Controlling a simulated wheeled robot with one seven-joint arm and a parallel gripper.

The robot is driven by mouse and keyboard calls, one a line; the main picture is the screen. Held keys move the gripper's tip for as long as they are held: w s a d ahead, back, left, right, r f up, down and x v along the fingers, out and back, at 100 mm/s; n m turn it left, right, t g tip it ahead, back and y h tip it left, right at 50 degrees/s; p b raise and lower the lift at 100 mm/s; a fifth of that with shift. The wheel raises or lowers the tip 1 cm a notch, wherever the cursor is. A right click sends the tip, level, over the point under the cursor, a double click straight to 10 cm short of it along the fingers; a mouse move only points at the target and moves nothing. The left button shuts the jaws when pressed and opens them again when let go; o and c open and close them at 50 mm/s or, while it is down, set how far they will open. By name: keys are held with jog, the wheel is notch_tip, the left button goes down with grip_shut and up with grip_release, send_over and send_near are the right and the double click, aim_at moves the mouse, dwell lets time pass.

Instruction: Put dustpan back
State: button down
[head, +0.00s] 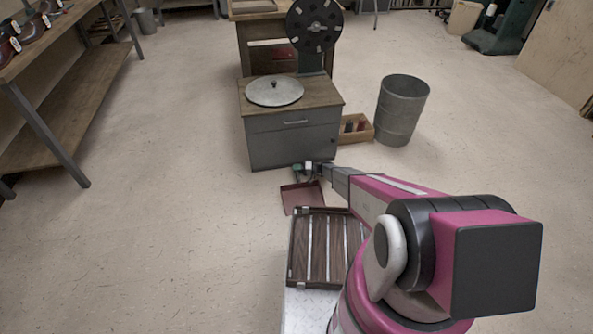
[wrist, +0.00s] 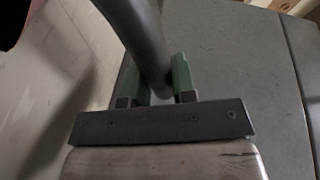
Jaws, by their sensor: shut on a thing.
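The dustpan (head: 301,198) is a dull red pan in the head view, low in front of the grey cabinet. I cannot tell whether it touches the floor. My gripper (head: 304,168) is at the cabinet's lower front, just above the pan. In the wrist view, the green fingers of my gripper (wrist: 157,82) are shut on the dustpan's dark round handle (wrist: 147,35). A dark red corner of the pan shows at the upper left there. Most of the pan is out of the wrist view, and the handle is hard to make out in the head view.
The grey cabinet (head: 290,140) with a wooden top bears a round metal lid (head: 274,91). A wooden box (head: 355,129) and a metal bin (head: 402,110) stand to its right. A workbench (head: 75,75) lines the left. Floor left of the cabinet is clear.

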jog(key=shift+f, duration=0.1)
jog(key=c, duration=0.9)
grip_release()
